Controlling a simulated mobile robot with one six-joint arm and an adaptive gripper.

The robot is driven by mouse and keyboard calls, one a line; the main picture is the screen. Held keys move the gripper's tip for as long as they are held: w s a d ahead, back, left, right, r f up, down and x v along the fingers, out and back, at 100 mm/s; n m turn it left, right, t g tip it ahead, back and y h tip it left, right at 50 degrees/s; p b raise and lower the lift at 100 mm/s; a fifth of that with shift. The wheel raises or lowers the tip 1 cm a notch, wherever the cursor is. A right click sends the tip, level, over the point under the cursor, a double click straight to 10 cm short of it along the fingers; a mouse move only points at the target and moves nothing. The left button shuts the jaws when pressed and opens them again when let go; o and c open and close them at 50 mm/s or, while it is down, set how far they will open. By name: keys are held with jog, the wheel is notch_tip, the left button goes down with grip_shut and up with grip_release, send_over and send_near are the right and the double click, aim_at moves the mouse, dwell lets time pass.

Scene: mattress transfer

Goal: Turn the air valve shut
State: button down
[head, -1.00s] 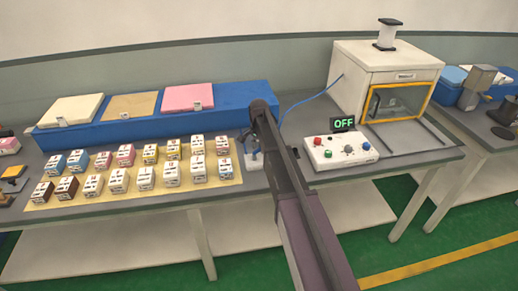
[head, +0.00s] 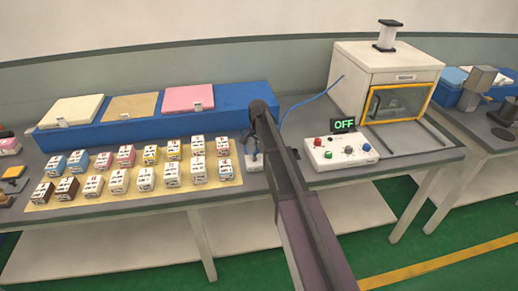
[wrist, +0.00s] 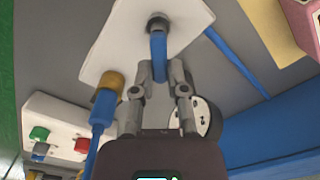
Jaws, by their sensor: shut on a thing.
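The air valve shows in the wrist view as a white plate (wrist: 112,42) with a round grey stem and a blue lever handle (wrist: 158,46). My gripper (wrist: 160,70) has its two fingers shut on the blue handle, one on each side. A brass fitting (wrist: 113,80) with a blue hose sits beside the handle. In the head view the valve's white base (head: 254,162) is small on the table, and my arm partly hides it. The handle's exact angle is hard to tell there.
A control box (head: 340,153) with coloured knobs stands right of my arm, with a green OFF display (head: 344,124) behind it. A white machine (head: 385,60) stands farther back. Several small boxes on a yellow mat (head: 100,197) and a long blue bin (head: 228,114) lie to the left.

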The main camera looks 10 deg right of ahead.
jog(key=n, duration=0.3)
jog(key=a+n, duration=0.1)
jog(key=n, duration=0.1)
jog(key=shift+w, duration=0.3)
jog(key=shift+a+n, duration=0.25)
jog(key=shift+n, duration=0.85)
jog(key=shift+a+n, duration=0.25)
jog(key=shift+n, duration=0.85)
jog(key=c, duration=0.7)
grip_release()
jog(key=shift+w, duration=0.1)
jog(key=shift+o, duration=0.2)
jog(key=shift+m, duration=0.3)
